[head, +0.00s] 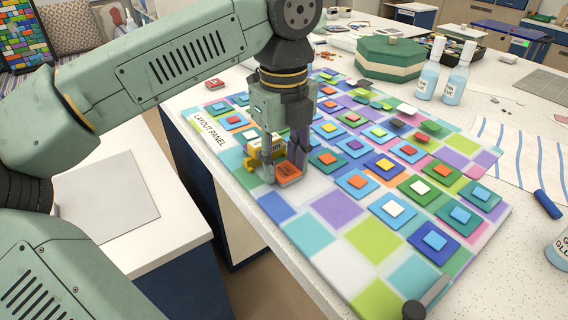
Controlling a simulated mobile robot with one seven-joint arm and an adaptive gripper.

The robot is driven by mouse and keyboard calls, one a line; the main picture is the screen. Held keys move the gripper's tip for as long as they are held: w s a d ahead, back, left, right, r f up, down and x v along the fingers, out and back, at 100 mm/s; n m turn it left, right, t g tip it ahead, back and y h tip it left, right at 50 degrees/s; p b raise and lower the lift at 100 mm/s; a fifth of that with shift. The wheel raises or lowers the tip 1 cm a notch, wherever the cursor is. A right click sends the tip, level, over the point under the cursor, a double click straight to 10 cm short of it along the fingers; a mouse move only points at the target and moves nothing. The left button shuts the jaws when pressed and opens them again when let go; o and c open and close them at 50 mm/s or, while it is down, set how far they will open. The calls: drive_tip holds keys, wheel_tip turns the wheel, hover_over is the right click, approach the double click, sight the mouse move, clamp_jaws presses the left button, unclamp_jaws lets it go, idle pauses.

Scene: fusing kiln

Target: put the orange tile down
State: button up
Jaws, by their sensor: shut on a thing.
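My gripper (283,169) points down over the left side of the layout panel (345,243), a board of coloured squares. It is shut on an orange tile (289,173), which shows at the fingertips low over a pale part of the panel. I cannot tell whether the tile touches the panel. A yellow piece (252,160) shows beside the fingers at the left. Many blue and green tiles with smaller coloured tiles on top lie in rows on the panel. My gripper and wrist hide part of the panel behind them.
A green octagonal box (390,57) stands behind the panel. Two glue bottles (428,75) (456,80) stand at the right, near a striped cloth (520,150). A dark cylinder-ended tool (428,298) lies at the panel's front corner.

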drive_tip(key=shift+s, duration=0.1)
drive_tip(key=shift+f, duration=0.15)
drive_tip(key=o, duration=1.1)
drive_tip(key=shift+o, duration=0.2)
